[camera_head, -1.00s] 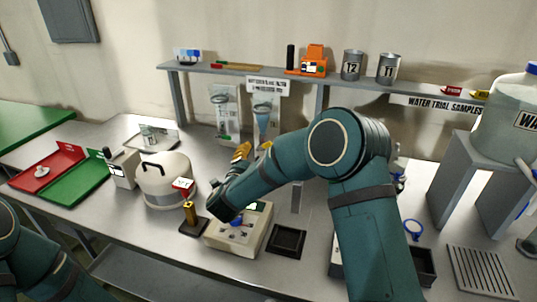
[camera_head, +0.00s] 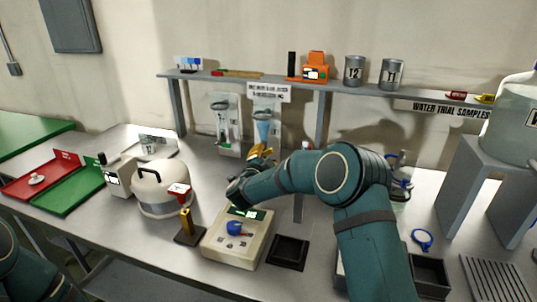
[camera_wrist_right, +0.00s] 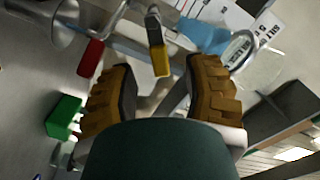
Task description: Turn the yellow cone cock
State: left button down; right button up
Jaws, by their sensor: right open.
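The yellow cone cock (camera_wrist_right: 161,62) shows in the right wrist view as a small yellow handle on a grey stem, between the tips of my right gripper. My right gripper (camera_head: 262,153) is open, with its ochre padded fingers on either side of the handle and gaps between; I cannot see contact. In the head view the fingers are in front of the blue funnel apparatus under the shelf, and I cannot make out the cock. My left arm is at the lower left edge; its gripper is out of view.
A red handle (camera_wrist_right: 90,58) and a green handle (camera_wrist_right: 64,116) are left of the fingers in the wrist view. In the head view, a white domed vessel (camera_head: 160,190), a beige box with a blue knob (camera_head: 235,228) and a black tray (camera_head: 288,252) stand before the arm. The shelf (camera_head: 350,86) runs behind.

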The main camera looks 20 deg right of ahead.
aim_at(268, 152)
jog(key=shift+x, duration=1.65)
grip_shut()
